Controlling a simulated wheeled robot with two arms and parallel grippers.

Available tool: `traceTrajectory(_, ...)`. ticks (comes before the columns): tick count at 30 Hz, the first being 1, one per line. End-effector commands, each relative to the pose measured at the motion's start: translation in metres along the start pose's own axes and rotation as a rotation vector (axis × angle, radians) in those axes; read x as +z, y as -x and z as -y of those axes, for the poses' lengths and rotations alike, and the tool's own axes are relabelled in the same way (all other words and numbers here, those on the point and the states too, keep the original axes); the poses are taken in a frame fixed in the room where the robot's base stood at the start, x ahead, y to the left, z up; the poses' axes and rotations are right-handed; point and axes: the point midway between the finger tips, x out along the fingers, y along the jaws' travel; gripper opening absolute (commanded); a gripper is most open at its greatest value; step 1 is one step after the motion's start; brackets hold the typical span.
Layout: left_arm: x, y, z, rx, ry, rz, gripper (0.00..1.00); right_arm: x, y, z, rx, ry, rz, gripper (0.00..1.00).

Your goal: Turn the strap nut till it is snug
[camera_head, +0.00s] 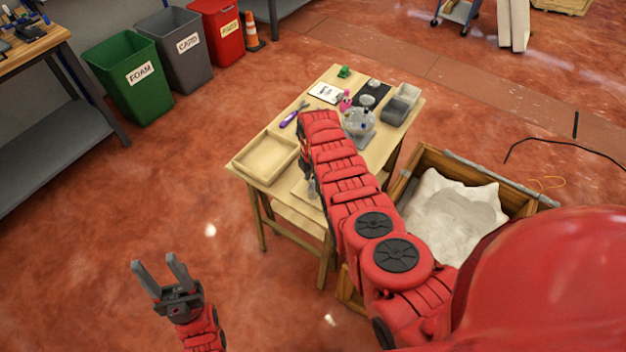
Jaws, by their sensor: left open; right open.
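A clear rounded vessel (359,122), possibly the dispenser, stands on a grey base on the wooden table (336,79). Small blue and dark parts show around it. I cannot make out the strap nut or its strap at this size. My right arm reaches over the table, left of the vessel. My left gripper (156,261) is open and empty above the floor, well away from the table at the lower left.
The table holds a wooden tray (265,158), a purple-handled tool (290,119), a clipboard (325,93), a pink bottle (345,101) and grey bins (401,104). A wooden crate (429,158) with a pale sack stands right of the table. Floor is clear left of the table.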

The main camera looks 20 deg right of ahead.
Motion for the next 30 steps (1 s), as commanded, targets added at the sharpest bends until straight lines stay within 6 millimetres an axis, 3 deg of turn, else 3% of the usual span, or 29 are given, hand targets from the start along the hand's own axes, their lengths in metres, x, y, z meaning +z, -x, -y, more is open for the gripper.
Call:
traceTrajectory(8, 0.0000, 0.0001, 0.0000, 0.000, 0.000, 0.000, 0.50, 0.0000, -0.0006, 0.0000, 0.000, 0.000, 0.000, 0.57)
traceTrajectory(18, 0.0000, 0.0000, 0.0000, 0.000, 0.000, 0.000, 0.50, -0.0001, -0.0005, 0.0001, 0.000, 0.000, 0.000, 0.00)
traceTrajectory(30, 0.0002, 0.0010, -0.0001, 0.000, 0.000, 0.000, 0.50, -0.0002, -0.0011, 0.0004, -0.001, -0.022, 0.000, 0.00)
